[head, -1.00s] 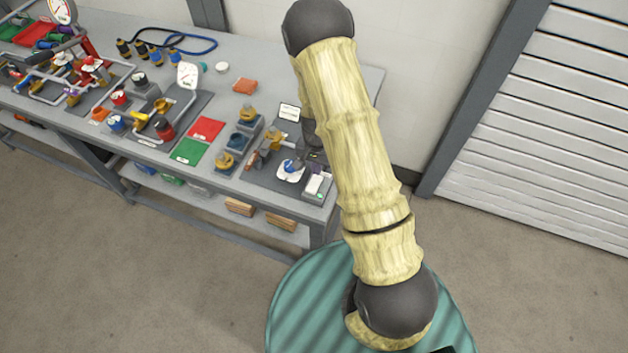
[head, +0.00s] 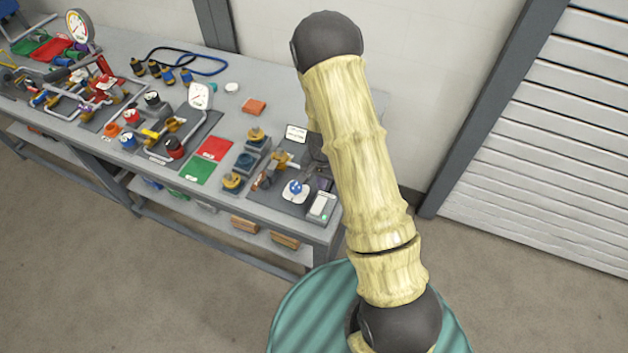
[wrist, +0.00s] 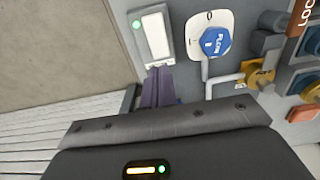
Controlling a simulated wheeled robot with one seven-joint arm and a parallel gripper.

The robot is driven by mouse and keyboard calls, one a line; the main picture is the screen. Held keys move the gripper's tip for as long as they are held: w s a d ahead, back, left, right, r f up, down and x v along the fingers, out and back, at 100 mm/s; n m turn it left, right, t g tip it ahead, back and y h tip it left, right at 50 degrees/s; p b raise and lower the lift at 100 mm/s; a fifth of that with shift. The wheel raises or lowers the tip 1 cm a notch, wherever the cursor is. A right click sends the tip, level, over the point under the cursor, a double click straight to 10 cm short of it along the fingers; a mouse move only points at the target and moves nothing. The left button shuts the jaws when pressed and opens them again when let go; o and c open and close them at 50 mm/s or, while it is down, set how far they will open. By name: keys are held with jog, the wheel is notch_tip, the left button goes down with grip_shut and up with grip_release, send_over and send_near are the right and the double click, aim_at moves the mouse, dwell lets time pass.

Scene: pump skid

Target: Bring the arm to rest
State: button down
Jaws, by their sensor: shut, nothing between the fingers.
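My arm (head: 350,150) stretches up across the middle of the head view. My gripper (wrist: 158,88) shows in the wrist view with its purple-grey fingers together and nothing between them. In the head view the gripper is mostly hidden behind the arm, near the bench's right end, where the blue knob (head: 296,188) and the box (head: 322,206) sit.
The grey bench (head: 355,95) carries pipework, gauges (head: 199,96), valves, and red (head: 213,149) and green (head: 196,169) mats. A yellow-brass valve (wrist: 258,74) is right of the knob. A slatted shutter (head: 550,150) stands right; open floor lies in front.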

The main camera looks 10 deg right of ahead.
jog(key=shift+r, duration=0.1)
jog(key=s+r+n+t+b, duration=0.2)
jog(key=s+r+n+b, duration=0.2)
jog(key=s+r, duration=1)
notch_tip(320, 180, up, 4)
jog(key=n, duration=0.3)
jog(key=shift+s+r+t+b, duration=0.2)
jog(key=shift+t+b, duration=0.1)
dwell(0.4)
